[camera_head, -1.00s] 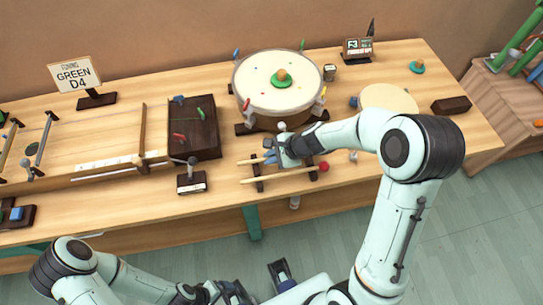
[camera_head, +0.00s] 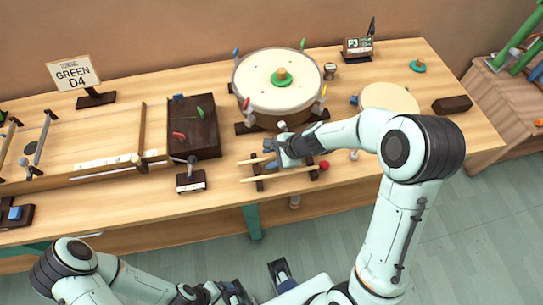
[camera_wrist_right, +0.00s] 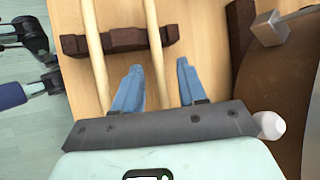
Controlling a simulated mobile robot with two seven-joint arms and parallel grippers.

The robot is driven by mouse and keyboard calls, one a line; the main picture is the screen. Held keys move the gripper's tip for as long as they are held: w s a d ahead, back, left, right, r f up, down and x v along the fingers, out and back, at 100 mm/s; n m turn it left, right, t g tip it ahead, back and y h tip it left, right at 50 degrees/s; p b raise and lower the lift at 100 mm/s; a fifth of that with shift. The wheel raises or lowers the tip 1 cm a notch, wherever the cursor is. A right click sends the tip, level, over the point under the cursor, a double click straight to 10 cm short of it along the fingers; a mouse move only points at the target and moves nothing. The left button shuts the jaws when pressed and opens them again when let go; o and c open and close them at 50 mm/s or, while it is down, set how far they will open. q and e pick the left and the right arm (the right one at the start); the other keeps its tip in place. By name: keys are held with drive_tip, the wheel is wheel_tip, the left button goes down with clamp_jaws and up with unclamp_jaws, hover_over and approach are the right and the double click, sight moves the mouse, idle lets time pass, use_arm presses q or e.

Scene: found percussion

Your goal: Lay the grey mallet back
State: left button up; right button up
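Two mallets lie side by side on a rack with dark brackets (camera_wrist_right: 118,40). The near one ends in a red head (camera_head: 324,165), and its pale stick (camera_wrist_right: 98,60) runs outside my fingers. The far mallet's pale stick (camera_wrist_right: 154,50) passes between my right gripper's two blue fingers and rests across the bracket. Its head is hidden behind my gripper and arm, so I cannot see its colour. My right gripper (camera_head: 270,156) is low over the rack, its fingers apart on either side of that stick. My left gripper (camera_head: 235,292) is at the bottom, partly out of frame; its opening is unclear.
A large round drum (camera_head: 262,92) with a green and orange knob stands just behind the rack. A smaller pale disc (camera_head: 390,97) is right of it. A dark block (camera_head: 195,130) and a small labelled stand (camera_head: 191,183) are to the left.

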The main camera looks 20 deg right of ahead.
drive_tip(key=shift+r, duration=0.1)
use_arm(q)
drive_tip(key=r+p, duration=0.1)
drive_tip(key=w+r+p, duration=0.1)
drive_tip(key=r, duration=0.1)
drive_tip(key=w+r+p, duration=0.1)
drive_tip(key=p, duration=0.1)
drive_tip(key=shift+r, duration=0.2)
use_arm(e)
drive_tip(key=v, duration=1.3)
use_arm(q)
drive_tip(key=shift+s, duration=0.1)
use_arm(e)
drive_tip(key=shift+s+d, duration=0.15)
